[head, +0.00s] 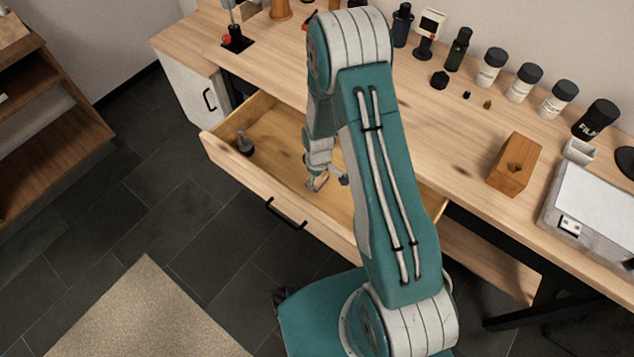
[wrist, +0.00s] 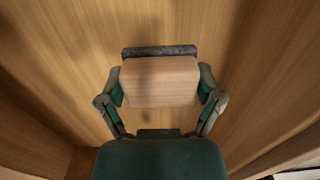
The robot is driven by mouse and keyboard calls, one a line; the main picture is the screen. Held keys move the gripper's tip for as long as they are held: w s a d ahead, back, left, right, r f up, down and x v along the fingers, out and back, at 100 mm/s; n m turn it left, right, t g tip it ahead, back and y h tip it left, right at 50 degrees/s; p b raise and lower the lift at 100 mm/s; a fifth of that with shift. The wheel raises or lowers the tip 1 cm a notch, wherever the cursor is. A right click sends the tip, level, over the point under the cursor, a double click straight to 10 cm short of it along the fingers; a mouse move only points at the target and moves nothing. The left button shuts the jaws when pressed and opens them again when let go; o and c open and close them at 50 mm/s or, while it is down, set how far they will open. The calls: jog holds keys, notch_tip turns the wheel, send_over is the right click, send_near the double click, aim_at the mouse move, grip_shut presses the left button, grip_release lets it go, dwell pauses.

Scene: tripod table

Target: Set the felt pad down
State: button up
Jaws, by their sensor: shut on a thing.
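The felt pad shows in the wrist view as a pale wooden block (wrist: 160,82) with a dark grey felt strip along its far edge. My gripper (wrist: 161,84) is shut on it, one finger on each side. In the head view, my gripper (head: 325,177) and the small pad (head: 318,183) are inside or just above the open drawer (head: 268,125). A shadow lies on the wood beyond the pad in the wrist view. I cannot tell whether the pad touches the drawer floor. My arm hides part of the drawer.
A dark metal piece (head: 245,145) stands in the drawer's left end. The drawer front (head: 255,180) and its side walls surround my gripper. The tabletop (head: 425,125) above holds several jars, bottles, a wooden block (head: 514,163) and a grey device (head: 590,205).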

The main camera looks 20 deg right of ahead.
aim_at(317, 184)
jog(key=shift+w+a+f, duration=0.1)
jog(key=shift+w+f, duration=0.05)
jog(key=shift+f, duration=0.75)
jog(key=shift+w+f, duration=0.1)
jog(key=shift+f, duration=0.8)
jog(key=o, duration=1)
jog(key=shift+f, duration=0.1)
jog(key=shift+c, duration=0.2)
